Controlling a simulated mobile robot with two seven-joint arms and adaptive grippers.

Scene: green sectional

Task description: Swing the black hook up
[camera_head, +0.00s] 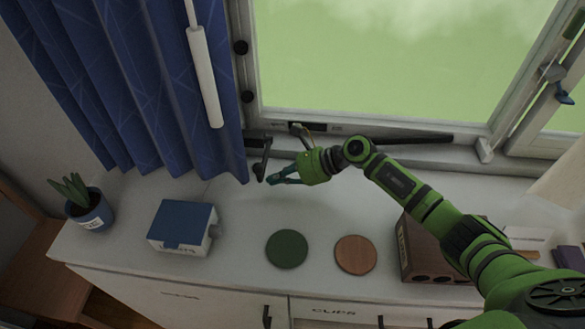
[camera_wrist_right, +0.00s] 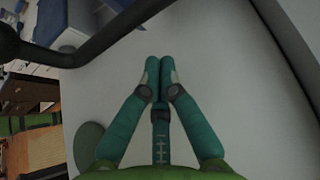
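The black hook (camera_head: 263,160) hangs down from the lower left corner of the window frame, beside the blue curtain's lower edge. My right gripper (camera_head: 270,180), green with teal fingers, is just right of the hook's lower end. In the right wrist view the gripper's fingertips (camera_wrist_right: 159,66) meet, with nothing seen between them. A dark curved bar that looks like the hook (camera_wrist_right: 92,46) crosses the upper left there, apart from the fingertips. Contact elsewhere on the gripper cannot be told. My left gripper is not in view.
A blue curtain (camera_head: 135,80) hangs left of the window. The white cabinet top (camera_head: 335,203) holds a potted plant (camera_head: 88,208), a blue-lidded box (camera_head: 182,228), a green disc (camera_head: 287,249), a brown disc (camera_head: 355,254) and a brown box (camera_head: 425,250).

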